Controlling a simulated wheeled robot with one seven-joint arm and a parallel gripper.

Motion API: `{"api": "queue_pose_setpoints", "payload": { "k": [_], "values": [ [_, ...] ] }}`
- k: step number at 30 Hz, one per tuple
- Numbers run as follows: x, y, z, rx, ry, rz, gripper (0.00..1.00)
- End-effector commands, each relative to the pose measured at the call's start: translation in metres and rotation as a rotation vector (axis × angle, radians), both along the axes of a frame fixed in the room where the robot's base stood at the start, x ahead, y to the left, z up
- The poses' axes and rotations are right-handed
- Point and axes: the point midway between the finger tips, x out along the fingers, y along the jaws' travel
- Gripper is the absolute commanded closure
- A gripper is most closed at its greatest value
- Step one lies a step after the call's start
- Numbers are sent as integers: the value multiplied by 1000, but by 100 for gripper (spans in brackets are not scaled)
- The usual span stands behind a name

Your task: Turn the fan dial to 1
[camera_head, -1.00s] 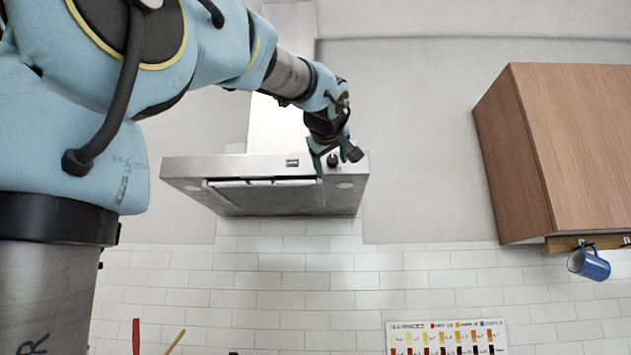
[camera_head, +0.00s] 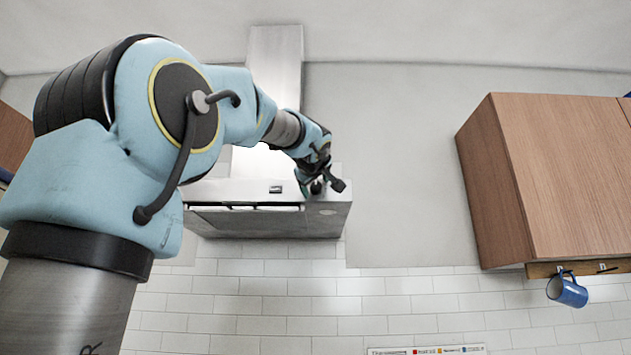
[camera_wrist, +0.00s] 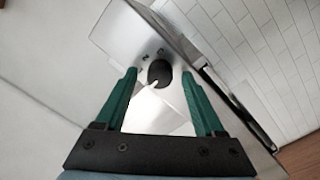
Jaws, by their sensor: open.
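The range hood (camera_head: 270,220) is on the wall in the middle of the head view. Its fan dial is a round black knob on the steel front panel; it shows in the wrist view (camera_wrist: 160,73) with a light pointer mark and small markings beside it. My gripper (camera_head: 320,187) is at the right part of the hood front, at the dial. In the wrist view my gripper (camera_wrist: 159,82) is open, with one green finger on each side of the dial. I cannot tell whether either finger touches it. In the head view the gripper partly hides the dial.
A wooden wall cabinet (camera_head: 550,180) hangs to the right, with a blue mug (camera_head: 567,291) on a hook below it. Bare wall lies between hood and cabinet. White tiles (camera_head: 300,300) cover the wall below. A colored chart (camera_head: 427,350) shows at the bottom edge.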

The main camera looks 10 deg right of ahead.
Motion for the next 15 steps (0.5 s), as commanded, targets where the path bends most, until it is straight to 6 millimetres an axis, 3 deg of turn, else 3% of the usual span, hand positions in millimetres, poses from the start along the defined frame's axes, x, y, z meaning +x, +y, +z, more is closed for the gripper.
{"api": "queue_pose_setpoints", "payload": {
  "k": [8,15],
  "values": [
    [2,0,0,0,0,0,29],
    [2,0,0,0,0,0,54]
  ]
}}
